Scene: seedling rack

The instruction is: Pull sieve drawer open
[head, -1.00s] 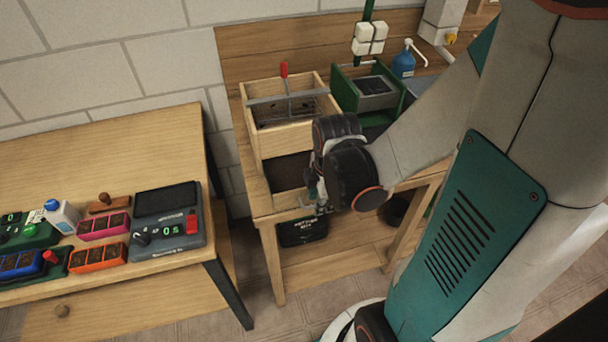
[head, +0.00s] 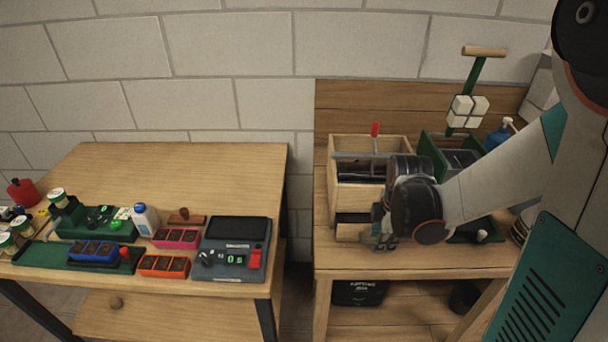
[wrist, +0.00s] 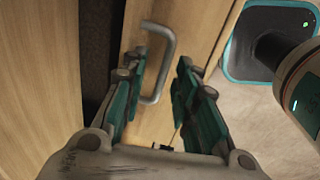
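The wooden sieve box (head: 372,196) stands on the potting bench, with the sieve drawer (head: 348,232) low in its front. The drawer stands out from the box, with a dark gap above its front. In the wrist view the pale wood drawer front (wrist: 195,32) carries a grey bar handle (wrist: 168,45), and a dark strip of the drawer's inside shows to its left. My gripper (head: 376,240) is at the drawer front. In the wrist view its two fingers (wrist: 160,75) are apart, with the handle between their tips; contact is not clear. My wrist hides the right of the drawer.
The bench (head: 460,262) also bears a green-sided box (head: 429,152) and a blue bottle (head: 497,137). A black tub (head: 358,292) sits on the shelf below. A table (head: 180,170) with seedling trays and a scale (head: 232,250) stands left, across a narrow gap.

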